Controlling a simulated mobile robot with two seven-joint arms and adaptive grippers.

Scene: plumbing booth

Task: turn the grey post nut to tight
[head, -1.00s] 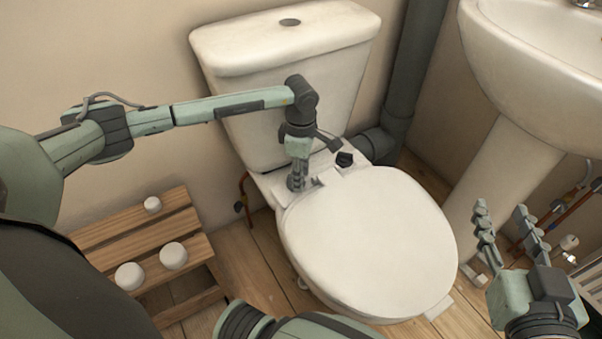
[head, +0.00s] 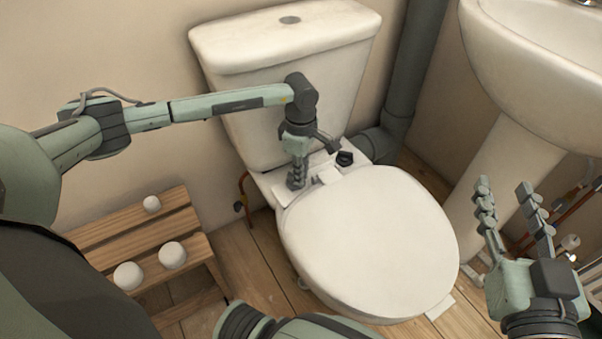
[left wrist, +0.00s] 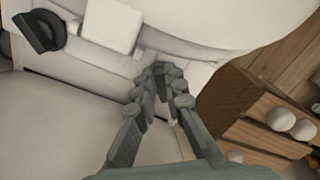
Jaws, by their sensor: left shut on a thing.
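My left gripper (head: 297,184) points down at the back left of the toilet seat, by the hinge. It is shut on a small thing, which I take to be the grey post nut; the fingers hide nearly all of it. In the left wrist view, the fingertips (left wrist: 160,84) come together over the white ledge behind the seat. How tight the nut is cannot be seen. A dark knob (head: 345,158) stands at the right hinge, apart from the gripper; it also shows in the left wrist view (left wrist: 38,30). My right gripper (head: 504,187) is open and empty, right of the seat.
The closed white toilet lid (head: 370,240) lies in front of the cistern (head: 285,50). A white block (head: 326,176) sits just right of my left fingers. A wooden slatted stool (head: 140,232) with white round things stands left. A basin (head: 535,50) and dark pipe (head: 412,75) are right.

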